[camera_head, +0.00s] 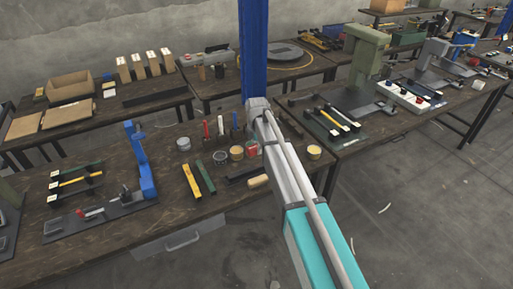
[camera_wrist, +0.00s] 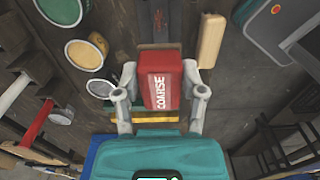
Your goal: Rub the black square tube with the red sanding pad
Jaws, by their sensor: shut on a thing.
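My gripper (camera_wrist: 159,94) is shut on the red sanding pad (camera_wrist: 161,83), marked COARSE, with one finger on each side. A long dark bar (camera_head: 243,174) lies on the near table, beside the arm; it looks like the black square tube. In the wrist view a dark bar (camera_wrist: 160,60) shows behind the pad, partly hidden by it. I cannot tell whether the pad touches it. In the head view the arm hides much of the gripper.
Yellow (camera_head: 192,180) and dark (camera_head: 206,177) bars lie left of the arm. Several cans, one yellow (camera_wrist: 85,54), stand nearby. A tan block (camera_wrist: 211,40) lies beside the dark bar. A blue press (camera_head: 147,178) stands at the left. Open floor (camera_head: 400,210) lies right.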

